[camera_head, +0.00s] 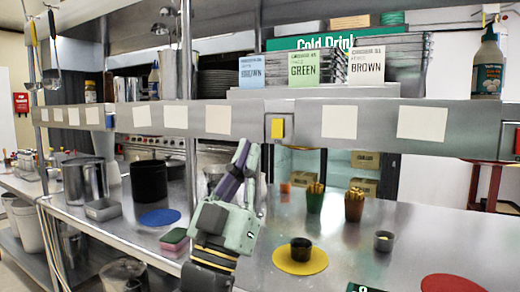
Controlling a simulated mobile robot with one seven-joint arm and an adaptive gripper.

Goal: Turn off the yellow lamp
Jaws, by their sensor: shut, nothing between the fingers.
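A yellow square (277,128) sits in a grey housing on the front edge of the long metal shelf (298,121). It is the only lamp-like yellow thing in view, and I cannot tell whether it is lit or whether it is a lamp or a switch. My gripper (246,150) points up over the counter with its fingers shut and empty. Its fingertips show to the left of the yellow square and slightly lower, apart from it in the picture. The depth gap between them is unclear.
A red square (517,140) sits at the shelf's right end. On the counter are a yellow mat (314,264) with a black cup (301,249), a blue mat (160,217), stacked sponges (174,239), green (315,201) and brown (354,206) cups. Pots stand at left.

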